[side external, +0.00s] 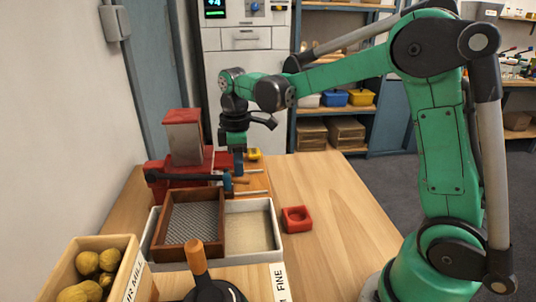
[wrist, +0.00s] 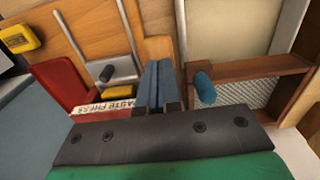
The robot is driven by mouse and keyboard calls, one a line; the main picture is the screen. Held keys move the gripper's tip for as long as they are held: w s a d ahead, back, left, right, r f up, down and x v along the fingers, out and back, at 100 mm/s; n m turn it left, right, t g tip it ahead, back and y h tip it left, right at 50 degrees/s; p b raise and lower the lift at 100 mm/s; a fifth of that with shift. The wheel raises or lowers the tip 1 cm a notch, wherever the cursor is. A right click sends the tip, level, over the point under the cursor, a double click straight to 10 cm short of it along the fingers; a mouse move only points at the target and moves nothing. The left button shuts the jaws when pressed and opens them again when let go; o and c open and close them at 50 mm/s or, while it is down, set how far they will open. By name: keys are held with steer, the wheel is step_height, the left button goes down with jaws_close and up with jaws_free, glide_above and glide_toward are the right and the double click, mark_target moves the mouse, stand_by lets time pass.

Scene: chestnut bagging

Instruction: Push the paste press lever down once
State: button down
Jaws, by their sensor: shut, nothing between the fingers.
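The paste press is a red machine with a grey metal hopper (side external: 183,137) at the back left of the table in the side view. Its dark lever (side external: 188,177) runs out to the right, roughly level, and ends in a blue grip (side external: 227,184). The blue grip (wrist: 205,88) also shows in the wrist view, just right of my fingers. My gripper (side external: 238,168) is shut and empty, pointing down beside the grip. In the wrist view its blue fingers (wrist: 159,66) are together, with a small gap to the grip. The press label (wrist: 105,108) is partly covered.
A wooden-framed sieve (side external: 163,251) sits on a white tray (side external: 277,246) in front of the press. A red block with a hollow (side external: 297,219) lies right of it. A chestnut box (side external: 128,262) stands front left. A yellow item (side external: 253,154) lies behind. The table's right side is clear.

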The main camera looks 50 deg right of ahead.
steer(key=shift+f, duration=0.4)
step_height(320, 180, up, 10)
steer(key=shift+w+a, duration=0.25)
steer(key=shift+a, duration=0.05)
stand_by(0.4)
steer(key=shift+r, duration=2.45)
steer(key=s+a+f+m+t, duration=0.3)
steer(key=s+f+m+t, duration=0.4)
steer(key=s+f+m, duration=0.2)
step_height(320, 180, down, 2)
steer(key=shift+s+f, duration=0.1)
steer(key=shift+s, duration=0.9)
